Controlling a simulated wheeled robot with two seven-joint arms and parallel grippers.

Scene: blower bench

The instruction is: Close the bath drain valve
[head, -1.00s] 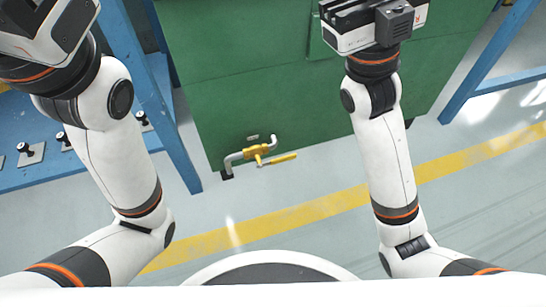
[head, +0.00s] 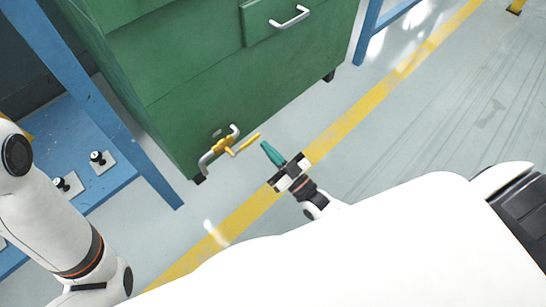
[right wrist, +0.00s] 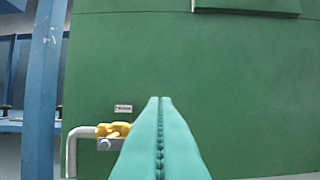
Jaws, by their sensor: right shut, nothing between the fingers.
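The drain valve is a yellow valve body (head: 228,145) on a bent grey pipe (head: 208,158), low on the front of the green tank (head: 200,80). Its yellow lever (head: 246,143) sticks out to the right, roughly in line with the pipe run. My right gripper (head: 266,147) has teal fingers, shut and empty, just right of the lever's end, apparently apart from it. My left gripper is out of view.
A blue bench frame (head: 95,110) with black knobs on plates stands left of the tank. A silver handle (head: 290,17) is on the tank front. Grey floor with a yellow stripe (head: 345,122) is clear at right.

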